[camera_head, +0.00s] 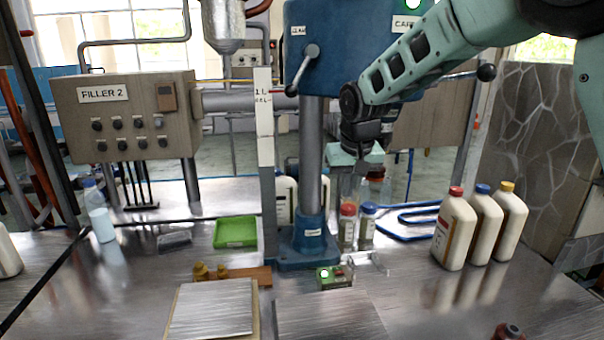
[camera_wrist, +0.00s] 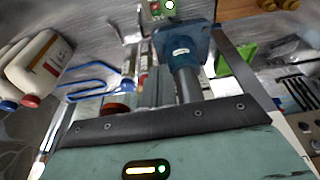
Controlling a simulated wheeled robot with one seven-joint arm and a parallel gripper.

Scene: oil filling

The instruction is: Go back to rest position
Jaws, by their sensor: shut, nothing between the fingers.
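My arm (camera_head: 425,62) reaches in from the upper right in the head view. My gripper (camera_head: 349,188) points down just right of the blue press column (camera_head: 312,160). Its fingers are shut with nothing between them. Behind or below it stand small bottles with a red cap (camera_head: 347,209) and a blue cap (camera_head: 367,208); the gripper partly covers this spot. The wrist view shows the column (camera_wrist: 187,78) and its base ahead of the gripper housing (camera_wrist: 160,125).
Three cream bottles (camera_head: 455,230) with red, blue and yellow caps stand at the right. A green tray (camera_head: 236,232) lies left of the column. A metal plate (camera_head: 212,308) is in front.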

